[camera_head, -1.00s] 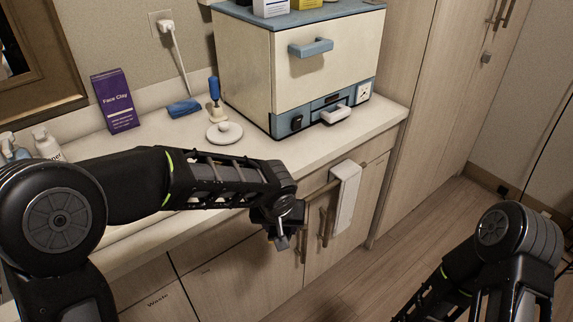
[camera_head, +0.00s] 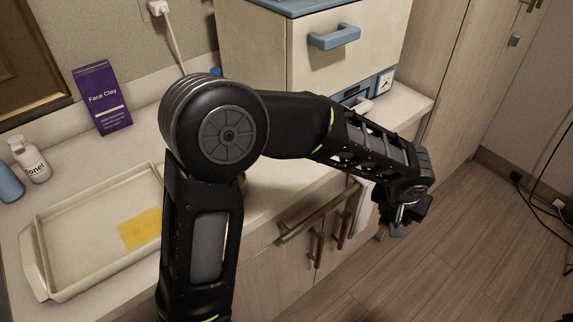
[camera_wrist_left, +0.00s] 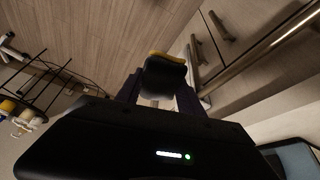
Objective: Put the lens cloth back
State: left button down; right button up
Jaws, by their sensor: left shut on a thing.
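My left gripper (camera_head: 404,214) is out in front of the cabinet, past the counter's front edge. In the left wrist view the left gripper (camera_wrist_left: 157,92) is shut on a small yellow-edged thing (camera_wrist_left: 167,56), mostly hidden by dark finger parts. I cannot tell whether it is the lens cloth. A flat yellow square (camera_head: 140,229), like a cloth, lies in the shallow beige tray (camera_head: 45,262) at the left of the counter, partly behind my left arm. My right gripper is out of view.
A purple Face Clay box (camera_head: 102,98) stands at the back of the counter, with a toner bottle (camera_head: 30,160) to its left. A cream cabinet with a blue handle (camera_head: 334,37) stands behind my arm. Bar handles (camera_head: 318,214) stick out below the counter. The floor at right is open.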

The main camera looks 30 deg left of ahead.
pick_arm(q)
jog(key=s+a+r+p, duration=0.1)
jog(key=a+r, duration=0.3)
jog(key=a, duration=0.6)
jog(key=s+a+r+p, duration=0.1)
jog(key=a+r, duration=0.4)
jog(key=a, duration=0.5)
jog(key=s+a+r+n+p, duration=0.1)
jog(key=a+r, duration=0.4)
jog(key=a, duration=0.5)
jog(key=shift+s+r, duration=0.2)
jog(key=shift+s, duration=0.5)
jog(key=shift+f+p, duration=0.35)
jog(key=shift+f, duration=2.8)
jog(key=shift+f, duration=0.1)
